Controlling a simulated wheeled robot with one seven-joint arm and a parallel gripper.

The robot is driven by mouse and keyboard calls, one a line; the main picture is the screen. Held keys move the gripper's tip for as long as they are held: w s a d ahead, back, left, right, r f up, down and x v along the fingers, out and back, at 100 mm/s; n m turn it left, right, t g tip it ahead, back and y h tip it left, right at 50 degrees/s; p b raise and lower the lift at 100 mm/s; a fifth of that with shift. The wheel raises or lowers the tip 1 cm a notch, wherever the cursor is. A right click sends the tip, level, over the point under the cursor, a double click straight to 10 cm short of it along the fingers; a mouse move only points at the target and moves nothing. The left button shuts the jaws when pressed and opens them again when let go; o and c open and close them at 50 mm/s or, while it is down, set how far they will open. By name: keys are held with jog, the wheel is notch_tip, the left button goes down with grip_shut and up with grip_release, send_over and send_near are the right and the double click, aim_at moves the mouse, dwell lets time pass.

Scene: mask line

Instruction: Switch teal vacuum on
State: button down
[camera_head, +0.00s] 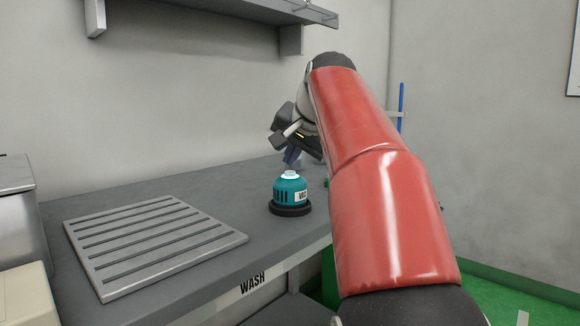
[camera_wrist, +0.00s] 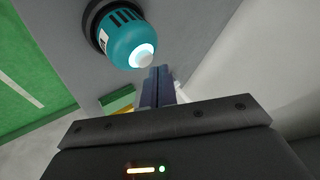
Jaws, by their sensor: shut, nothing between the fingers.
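The teal vacuum (camera_head: 289,190) stands upright on a dark round base on the grey bench. It has dark vents, a white label and a pale button on top that glows whitish. It also shows in the wrist view (camera_wrist: 126,38), with its bright top near my fingertips. My gripper (camera_head: 291,157) is shut and empty, with its fingers pointing down just above the vacuum's top. In the wrist view the closed fingers (camera_wrist: 157,72) reach to the edge of the glowing top. I cannot tell whether they touch it.
A slotted grey metal rack (camera_head: 150,243) lies on the bench (camera_head: 218,199) left of the vacuum. Metal and cream boxes stand at the far left. A wall shelf (camera_head: 255,10) hangs above. A blue upright rod (camera_head: 401,105) stands behind my arm. The floor (camera_head: 500,300) is green.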

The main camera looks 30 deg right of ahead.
aim_at(292, 178)
jog(key=shift+r, duration=0.2)
notch_tip(292, 178, up, 4)
jog(key=p, duration=0.3)
jog(key=shift+f+p, duration=0.15)
jog(key=shift+p, duration=0.2)
notch_tip(292, 178, up, 2)
jog(key=shift+r, duration=0.15)
dwell(0.3)
